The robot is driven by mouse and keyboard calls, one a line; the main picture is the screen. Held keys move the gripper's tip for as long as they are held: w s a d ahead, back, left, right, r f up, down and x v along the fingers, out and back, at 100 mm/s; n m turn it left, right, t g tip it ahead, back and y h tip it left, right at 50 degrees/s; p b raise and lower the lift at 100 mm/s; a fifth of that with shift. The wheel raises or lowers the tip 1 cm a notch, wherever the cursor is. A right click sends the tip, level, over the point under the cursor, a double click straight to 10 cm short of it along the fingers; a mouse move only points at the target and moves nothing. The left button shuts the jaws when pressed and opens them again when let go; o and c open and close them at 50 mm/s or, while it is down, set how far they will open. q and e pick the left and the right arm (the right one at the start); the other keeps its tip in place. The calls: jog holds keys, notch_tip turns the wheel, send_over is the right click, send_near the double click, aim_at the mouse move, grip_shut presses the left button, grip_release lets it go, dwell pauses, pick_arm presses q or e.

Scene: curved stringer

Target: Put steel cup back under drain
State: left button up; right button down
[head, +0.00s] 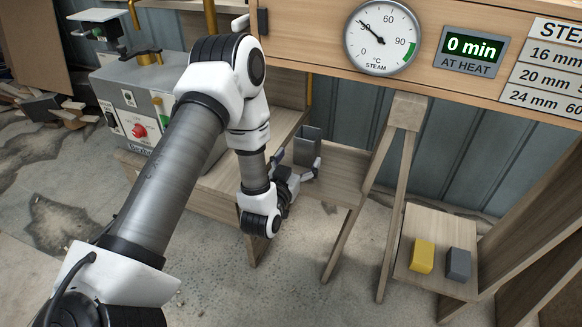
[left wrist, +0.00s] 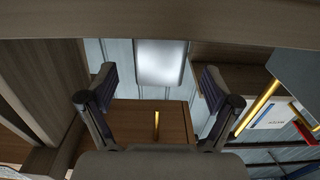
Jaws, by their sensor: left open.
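A grey steel cup (head: 307,146) stands on a low wooden shelf under the steam box in the head view. In the left wrist view, a bright steel surface that looks like the cup (left wrist: 160,62) lies ahead, between the finger directions. My left gripper (head: 300,163) is open, with its fingers spread around the near side of the cup. In the wrist view the gap of the left gripper (left wrist: 158,82) looks empty; contact with the cup cannot be told. A brass pipe (head: 309,92), perhaps the drain, hangs above the shelf. My right gripper is not in view.
The wooden steam box (head: 325,40) with its dial (head: 382,38) overhangs the shelf. A wooden trestle leg (head: 385,155) stands right of the cup. A grey boiler unit (head: 140,100) is at left. Yellow (head: 422,256) and grey (head: 458,264) blocks lie on a low board at right.

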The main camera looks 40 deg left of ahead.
pick_arm(q)
jog(key=v, duration=0.7)
jog(key=s+d+f+m+g+h, duration=0.15)
jog(key=s+d+f+g, duration=0.35)
jog(key=f, duration=0.5)
jog(key=s+d+f+m+g+h, duration=0.1)
jog(key=s+d+f+g+h, duration=0.2)
jog(key=s+f+g, duration=0.5)
jog(key=s+d+f+g, duration=0.1)
jog(key=s+f+g, duration=0.1)
jog(key=s, duration=0.4)
jog(key=s+d+f+g, duration=0.1)
jog(key=s+f+g, duration=0.1)
jog(key=s+f, duration=0.2)
jog(key=shift+s+f+b, duration=0.3)
jog(key=shift+s+b, duration=0.05)
jog(key=shift+s, duration=0.6)
jog(key=shift+w, duration=0.1)
